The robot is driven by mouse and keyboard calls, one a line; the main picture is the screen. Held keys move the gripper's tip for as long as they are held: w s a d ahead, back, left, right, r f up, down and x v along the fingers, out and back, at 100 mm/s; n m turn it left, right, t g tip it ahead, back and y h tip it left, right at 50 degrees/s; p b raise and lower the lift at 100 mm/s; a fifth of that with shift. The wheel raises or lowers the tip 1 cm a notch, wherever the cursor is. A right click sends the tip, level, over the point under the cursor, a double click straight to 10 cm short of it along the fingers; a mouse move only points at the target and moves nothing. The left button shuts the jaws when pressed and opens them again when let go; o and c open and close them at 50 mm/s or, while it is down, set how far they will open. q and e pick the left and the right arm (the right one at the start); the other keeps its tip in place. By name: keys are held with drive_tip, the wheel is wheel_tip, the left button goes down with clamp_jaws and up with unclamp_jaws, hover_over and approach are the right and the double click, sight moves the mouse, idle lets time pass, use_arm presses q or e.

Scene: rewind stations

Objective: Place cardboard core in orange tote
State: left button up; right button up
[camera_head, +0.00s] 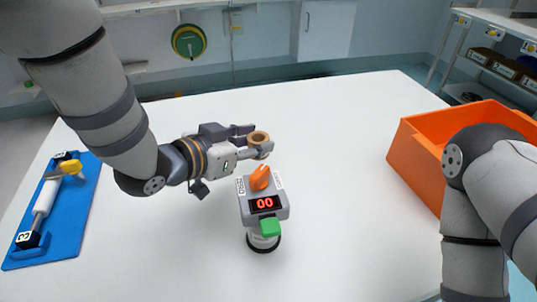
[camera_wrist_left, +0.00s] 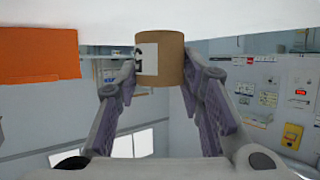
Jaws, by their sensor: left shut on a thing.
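The cardboard core (camera_head: 259,137) is a short brown tube, held above the white table near the middle of the head view. In the left wrist view the core (camera_wrist_left: 170,60) shows a white label with a dark mark on its side. My left gripper (camera_head: 257,148) is shut on it, one finger on each side. The orange tote (camera_head: 413,163) stands at the right of the table, well apart from the core, partly hidden by my right arm. An orange surface, likely the tote (camera_wrist_left: 38,55), shows at the upper left of the left wrist view. My right gripper is out of view.
A grey device (camera_head: 264,207) with an orange knob, a red "00" display and a green button stands just in front of my left gripper. A blue tray (camera_head: 72,222) with a white cylinder lies at the left. The white table (camera_head: 345,150) is clear between device and tote.

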use_arm(q)
drive_tip(key=shift+f+b, duration=0.4)
drive_tip(key=shift+f, duration=2.35)
drive_tip(key=o, duration=0.9)
